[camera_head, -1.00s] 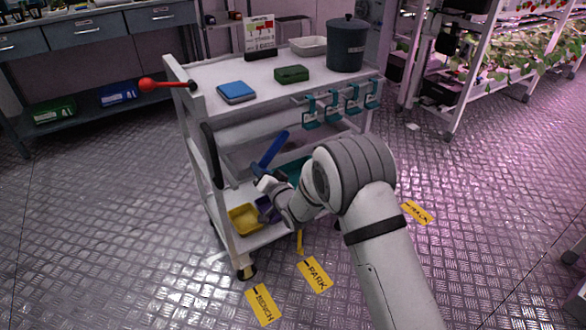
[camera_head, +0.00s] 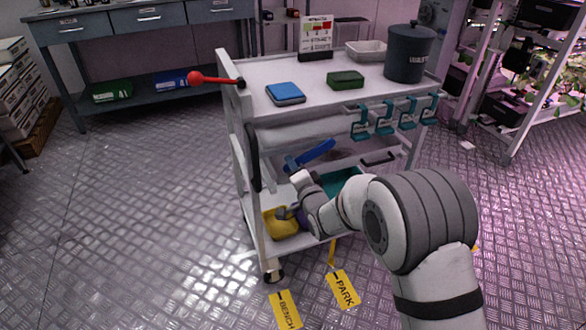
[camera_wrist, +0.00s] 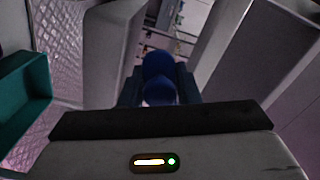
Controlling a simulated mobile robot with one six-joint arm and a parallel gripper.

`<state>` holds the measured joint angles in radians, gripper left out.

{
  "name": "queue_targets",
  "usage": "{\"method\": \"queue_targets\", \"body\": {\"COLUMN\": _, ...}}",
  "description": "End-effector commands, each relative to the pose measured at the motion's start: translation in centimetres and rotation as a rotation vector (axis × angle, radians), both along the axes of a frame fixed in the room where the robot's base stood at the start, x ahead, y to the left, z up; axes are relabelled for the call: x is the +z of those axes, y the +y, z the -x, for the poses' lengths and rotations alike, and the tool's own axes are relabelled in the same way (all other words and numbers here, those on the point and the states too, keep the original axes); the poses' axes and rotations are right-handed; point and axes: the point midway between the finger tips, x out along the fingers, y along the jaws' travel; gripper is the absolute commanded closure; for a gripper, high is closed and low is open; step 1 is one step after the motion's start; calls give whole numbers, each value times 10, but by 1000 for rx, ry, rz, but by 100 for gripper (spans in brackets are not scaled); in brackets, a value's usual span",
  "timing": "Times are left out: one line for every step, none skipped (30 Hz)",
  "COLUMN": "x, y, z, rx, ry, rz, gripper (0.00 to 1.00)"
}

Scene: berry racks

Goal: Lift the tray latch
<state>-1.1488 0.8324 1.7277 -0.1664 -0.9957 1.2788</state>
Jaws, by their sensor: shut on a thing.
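A blue lever (camera_head: 315,153), which looks like the tray latch, slopes up to the right between the shelves of the white cart (camera_head: 345,90). My gripper (camera_head: 293,171) is at its lower left end, mostly hidden by my wrist. In the wrist view, a rounded blue part (camera_wrist: 158,68) sits between the jaws of my gripper (camera_wrist: 158,88), which are shut on it. I cannot see the lever's pivot or the tray's catch.
A yellow bin (camera_head: 281,223) and a teal bin (camera_head: 343,182) are low on the cart. Teal hooks (camera_head: 385,122) hang from its top edge. A red-knobbed rod (camera_head: 215,79) sticks out left. Floor left of the cart is clear.

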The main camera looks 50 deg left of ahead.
Motion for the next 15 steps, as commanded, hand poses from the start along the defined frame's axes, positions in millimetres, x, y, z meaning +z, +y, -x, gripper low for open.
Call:
{"method": "queue_targets", "body": {"x": 5, "y": -1, "z": -8, "rx": -16, "ry": 3, "rz": -11, "gripper": 100}}
{"method": "queue_targets", "body": {"x": 5, "y": -1, "z": -7, "rx": -15, "ry": 3, "rz": -10, "gripper": 100}}
{"method": "queue_targets", "body": {"x": 5, "y": 0, "z": -6, "rx": -12, "ry": 3, "rz": -11, "gripper": 100}}
{"method": "queue_targets", "body": {"x": 5, "y": 0, "z": -5, "rx": -11, "ry": 3, "rz": -10, "gripper": 100}}
{"method": "queue_targets", "body": {"x": 4, "y": 1, "z": -4, "rx": -11, "ry": 2, "rz": -10, "gripper": 100}}
{"method": "queue_targets", "body": {"x": 4, "y": 1, "z": -3, "rx": -8, "ry": 2, "rz": -10, "gripper": 100}}
{"method": "queue_targets", "body": {"x": 4, "y": 2, "z": -2, "rx": -7, "ry": 2, "rz": -9, "gripper": 100}}
{"method": "queue_targets", "body": {"x": 4, "y": 2, "z": -1, "rx": -6, "ry": 3, "rz": -9, "gripper": 100}}
{"method": "queue_targets", "body": {"x": 4, "y": 3, "z": 0, "rx": -4, "ry": 3, "rz": -9, "gripper": 69}}
{"method": "queue_targets", "body": {"x": 4, "y": 3, "z": 1, "rx": -2, "ry": 3, "rz": -9, "gripper": 66}}
{"method": "queue_targets", "body": {"x": 3, "y": 3, "z": 3, "rx": -1, "ry": 2, "rz": -8, "gripper": 64}}
{"method": "queue_targets", "body": {"x": 3, "y": 4, "z": 4, "rx": 2, "ry": 2, "rz": -6, "gripper": 61}}
{"method": "queue_targets", "body": {"x": 3, "y": 5, "z": 6, "rx": 4, "ry": 2, "rz": -7, "gripper": 58}}
{"method": "queue_targets", "body": {"x": 2, "y": 5, "z": 7, "rx": 6, "ry": 1, "rz": -6, "gripper": 56}}
{"method": "queue_targets", "body": {"x": 2, "y": 6, "z": 9, "rx": 8, "ry": 2, "rz": -5, "gripper": 53}}
